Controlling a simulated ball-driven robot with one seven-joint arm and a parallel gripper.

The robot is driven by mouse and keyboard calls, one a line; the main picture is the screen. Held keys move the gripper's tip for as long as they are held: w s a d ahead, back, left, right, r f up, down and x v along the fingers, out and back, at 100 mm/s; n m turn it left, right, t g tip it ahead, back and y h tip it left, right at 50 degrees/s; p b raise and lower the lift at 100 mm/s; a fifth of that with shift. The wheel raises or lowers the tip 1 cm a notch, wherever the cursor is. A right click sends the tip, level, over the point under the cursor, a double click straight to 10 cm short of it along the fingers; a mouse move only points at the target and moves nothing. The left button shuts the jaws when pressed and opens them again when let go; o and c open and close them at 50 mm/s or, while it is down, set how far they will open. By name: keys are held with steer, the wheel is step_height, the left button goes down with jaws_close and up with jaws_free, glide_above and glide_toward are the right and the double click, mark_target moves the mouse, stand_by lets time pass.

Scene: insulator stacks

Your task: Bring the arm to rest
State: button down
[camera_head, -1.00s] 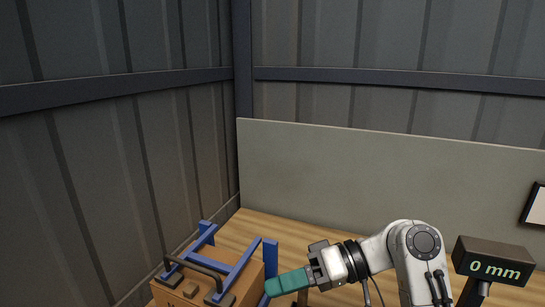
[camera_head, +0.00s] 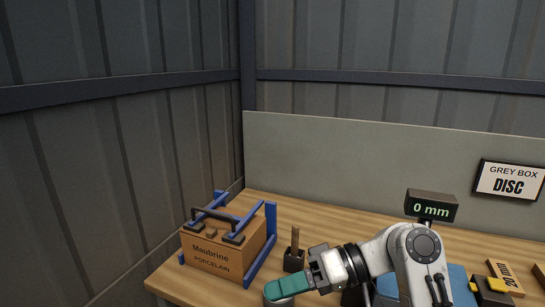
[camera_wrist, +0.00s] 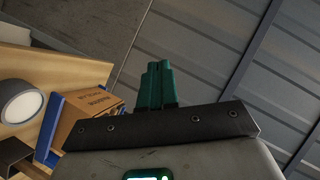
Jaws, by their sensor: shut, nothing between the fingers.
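My gripper (camera_head: 287,287) shows at the bottom centre of the head view, its green fingers pointing left. The fingers are together and hold nothing. In the wrist view the same green fingers (camera_wrist: 157,85) stand side by side, pointing at the wall. My white arm bends down to the right of the gripper, in front of the wooden table (camera_head: 325,228). The gripper is right of a brown box marked Maubrine Porcelain (camera_head: 215,255), apart from it.
The box sits in a blue frame (camera_head: 271,220). A small dark holder (camera_head: 293,259) stands behind the gripper. A display reading 0 mm (camera_head: 431,207), a blue mat (camera_head: 458,284) and a 20 mm block (camera_head: 508,272) are right. A GREY BOX DISC sign (camera_head: 511,180) hangs on the back panel.

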steer(key=s+d+f+m+t+h, duration=0.1)
steer(key=s+d+f+m+h, duration=0.15)
steer(key=f, duration=0.55)
steer(key=s+d+f+m+t+h, duration=0.1)
steer(key=s+d+f+t+h, duration=0.1)
steer(key=s+d+f, duration=0.35)
steer(key=s+d+f+m+t+h, duration=0.1)
steer(key=s+d+f+m+h, duration=0.1)
steer(key=f, duration=0.8)
steer(key=s+d+f+m+h, duration=0.1)
steer(key=s+d+f+h, duration=0.2)
steer(key=s+d, duration=0.5)
steer(key=s+d+f+m+g+h, duration=0.1)
steer(key=s+d+f+h, duration=0.3)
steer(key=s+d, duration=0.3)
steer(key=s+h, duration=0.1)
steer(key=s, duration=0.4)
steer(key=shift+s+d, duration=0.3)
steer(key=shift+d, duration=0.05)
